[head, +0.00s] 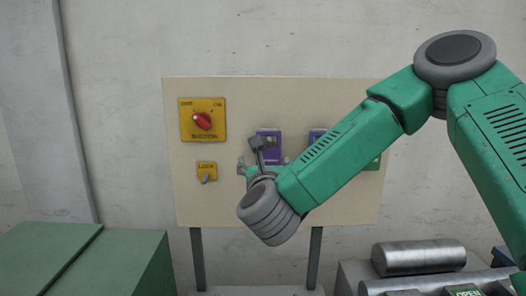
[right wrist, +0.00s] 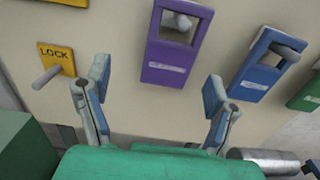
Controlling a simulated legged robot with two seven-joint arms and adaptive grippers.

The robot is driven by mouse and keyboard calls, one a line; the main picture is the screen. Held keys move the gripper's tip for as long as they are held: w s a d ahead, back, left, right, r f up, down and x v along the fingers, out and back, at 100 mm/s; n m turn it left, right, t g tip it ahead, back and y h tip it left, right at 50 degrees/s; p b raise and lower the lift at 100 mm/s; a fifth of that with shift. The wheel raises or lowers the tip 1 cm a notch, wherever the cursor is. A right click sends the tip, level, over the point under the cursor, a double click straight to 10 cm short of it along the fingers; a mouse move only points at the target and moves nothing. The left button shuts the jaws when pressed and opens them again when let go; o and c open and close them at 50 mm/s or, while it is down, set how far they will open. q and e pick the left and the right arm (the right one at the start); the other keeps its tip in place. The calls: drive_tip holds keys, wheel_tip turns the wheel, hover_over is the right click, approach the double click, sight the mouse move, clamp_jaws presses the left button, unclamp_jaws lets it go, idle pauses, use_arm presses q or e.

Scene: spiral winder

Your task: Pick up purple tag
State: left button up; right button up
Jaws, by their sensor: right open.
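The purple tag (head: 272,150) hangs on the cream board, partly hidden behind my right arm and wrist in the head view. In the right wrist view the purple tag (right wrist: 170,68) shows its square opening with a peg in it and a pale label strip. My right gripper (head: 264,163) is in front of the board at the tag's lower end. In the right wrist view its two fingers (right wrist: 157,88) are spread wide and empty, one on each side of the tag's lower edge. My left gripper is not in view.
A blue tag (right wrist: 263,68) and a green tag (right wrist: 309,93) hang to the right of the purple one. A yellow LOCK plate (right wrist: 57,58) with a pin is at left. A red knob (head: 203,121) sits above it. Green boxes (head: 120,262) stand lower left, metal rollers (head: 418,258) lower right.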

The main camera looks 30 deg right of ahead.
sight(270, 154)
drive_tip(key=w+d+p, duration=0.1)
drive_tip(key=w+d, duration=0.1)
drive_tip(key=w+d+p, duration=0.1)
drive_tip(key=w+d, duration=0.1)
drive_tip(key=shift+d+r, duration=0.15)
drive_tip(key=shift+d, duration=0.25)
drive_tip(key=shift+w, duration=0.2)
drive_tip(key=shift+a, duration=0.4)
drive_tip(key=shift+a+r, duration=0.1)
drive_tip(key=shift+a, duration=0.2)
drive_tip(key=c, duration=1.3)
drive_tip(key=shift+o, duration=0.2)
drive_tip(key=shift+d, duration=0.5)
drive_tip(key=shift+r, duration=0.6)
use_arm(q)
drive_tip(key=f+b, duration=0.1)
drive_tip(key=b, duration=0.1)
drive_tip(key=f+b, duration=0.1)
drive_tip(key=b, duration=0.2)
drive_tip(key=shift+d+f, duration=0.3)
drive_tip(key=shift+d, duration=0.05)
use_arm(e)
drive_tip(key=v, duration=1.8)
